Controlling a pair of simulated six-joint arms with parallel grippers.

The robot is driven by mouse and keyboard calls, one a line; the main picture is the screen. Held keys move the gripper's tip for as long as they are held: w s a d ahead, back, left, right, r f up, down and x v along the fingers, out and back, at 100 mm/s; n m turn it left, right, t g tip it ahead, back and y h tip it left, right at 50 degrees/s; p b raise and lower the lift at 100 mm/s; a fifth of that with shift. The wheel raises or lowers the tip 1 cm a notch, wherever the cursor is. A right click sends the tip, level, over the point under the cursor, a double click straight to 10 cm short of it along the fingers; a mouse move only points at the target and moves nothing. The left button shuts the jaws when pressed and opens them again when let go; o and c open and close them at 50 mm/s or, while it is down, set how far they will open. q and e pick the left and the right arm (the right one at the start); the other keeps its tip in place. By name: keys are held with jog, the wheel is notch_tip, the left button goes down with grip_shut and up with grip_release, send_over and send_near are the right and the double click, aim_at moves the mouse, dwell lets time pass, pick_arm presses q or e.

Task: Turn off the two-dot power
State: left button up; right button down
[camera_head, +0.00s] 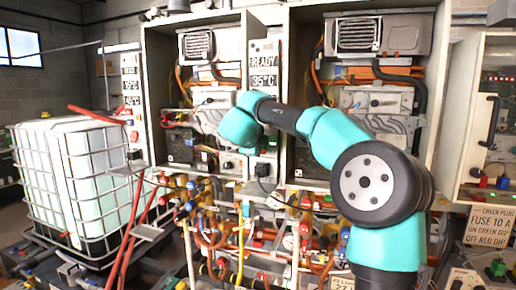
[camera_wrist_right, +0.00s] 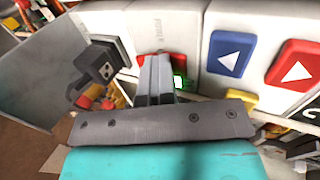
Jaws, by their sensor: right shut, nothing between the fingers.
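The white control panel (camera_head: 263,50) between the two open heater cabinets shows READY and 35°C in the head view. In the right wrist view its face carries faint lettering (camera_wrist_right: 160,28), a blue arrow button (camera_wrist_right: 230,53) and a red arrow button (camera_wrist_right: 295,68). A small green-lit part (camera_wrist_right: 179,82) shows just right of my fingers. My right gripper (camera_wrist_right: 154,62) is shut and empty, its tips close to the panel below the lettering. I cannot tell whether they touch. The power switch and any two-dot mark are not clear. My left gripper is not in view.
A second panel (camera_head: 131,75) stands left of the left cabinet. A caged white tank (camera_head: 80,170) stands at the left. Pipes and valves (camera_head: 215,240) crowd the space below the cabinets. In the wrist view, a dark grey block (camera_wrist_right: 102,65) sits left of my fingers.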

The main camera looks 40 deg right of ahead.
jog(key=shift+s+r, duration=0.1)
jog(key=shift+r, duration=0.25)
jog(key=v, duration=1.3)
jog(key=shift+r, duration=0.4)
jog(key=shift+s+a+f, duration=0.1)
jog(key=shift+s+f+y, duration=0.4)
jog(key=shift+s+f, duration=0.1)
jog(key=shift+s, duration=0.05)
jog(key=x, duration=1.4)
jog(key=shift+s, duration=0.15)
jog(key=shift+f, duration=0.1)
